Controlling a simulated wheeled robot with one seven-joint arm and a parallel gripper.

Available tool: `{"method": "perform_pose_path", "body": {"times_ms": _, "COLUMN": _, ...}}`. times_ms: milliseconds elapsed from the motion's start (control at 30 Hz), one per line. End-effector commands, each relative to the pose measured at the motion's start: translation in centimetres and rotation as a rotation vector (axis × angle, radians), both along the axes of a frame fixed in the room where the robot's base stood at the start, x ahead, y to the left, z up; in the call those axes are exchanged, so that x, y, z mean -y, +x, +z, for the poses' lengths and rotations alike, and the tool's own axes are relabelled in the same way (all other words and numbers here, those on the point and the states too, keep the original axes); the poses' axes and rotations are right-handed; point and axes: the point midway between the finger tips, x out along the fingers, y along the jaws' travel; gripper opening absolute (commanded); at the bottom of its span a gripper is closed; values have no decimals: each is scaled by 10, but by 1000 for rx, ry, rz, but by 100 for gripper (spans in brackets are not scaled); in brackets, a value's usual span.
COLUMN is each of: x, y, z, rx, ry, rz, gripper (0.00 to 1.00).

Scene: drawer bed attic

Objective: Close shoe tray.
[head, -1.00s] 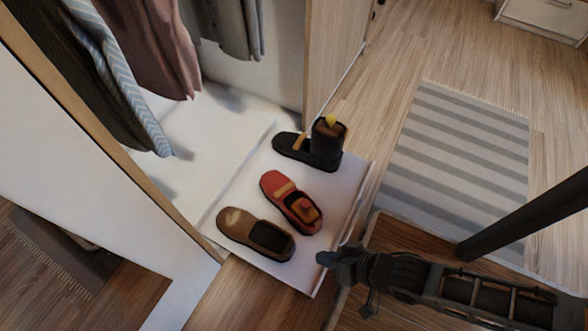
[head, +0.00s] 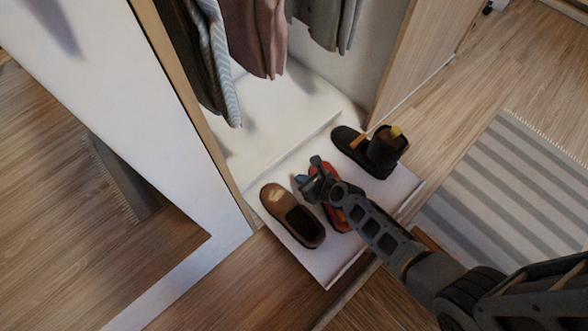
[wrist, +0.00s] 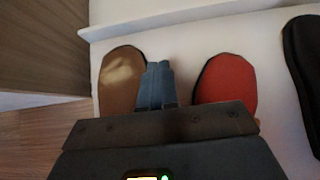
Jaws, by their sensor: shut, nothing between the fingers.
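The white shoe tray (head: 300,257) is pulled out from the bottom of the wardrobe. A brown shoe (head: 292,216), a red shoe (head: 338,220) and a black boot (head: 378,150) stand on it. My gripper (head: 306,181) is shut and empty, over the tray between the brown and red shoes, and hides part of the red one. In the wrist view its fingers (wrist: 156,84) point between the brown shoe toe (wrist: 122,78) and the red shoe toe (wrist: 226,84), toward the back of the tray. I cannot tell whether they touch the tray.
Clothes (head: 252,40) hang above the white wardrobe floor (head: 270,120). A white side panel (head: 110,90) stands at left and a wooden panel (head: 408,65) at right. A striped rug (head: 500,190) lies on the open wooden floor at right.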

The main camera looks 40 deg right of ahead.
Motion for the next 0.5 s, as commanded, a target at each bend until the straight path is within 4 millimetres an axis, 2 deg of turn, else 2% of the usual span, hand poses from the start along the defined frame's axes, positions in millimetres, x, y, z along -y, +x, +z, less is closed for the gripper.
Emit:
{"method": "perform_pose_path", "body": {"times_ms": 200, "x": 0, "y": 30, "z": -33, "rx": 3, "ry": -4, "rz": 4, "gripper": 0}}
{"method": "perform_pose_path", "body": {"times_ms": 500, "x": 0, "y": 68, "z": -67, "rx": 3, "ry": -5, "rz": 5, "gripper": 0}}
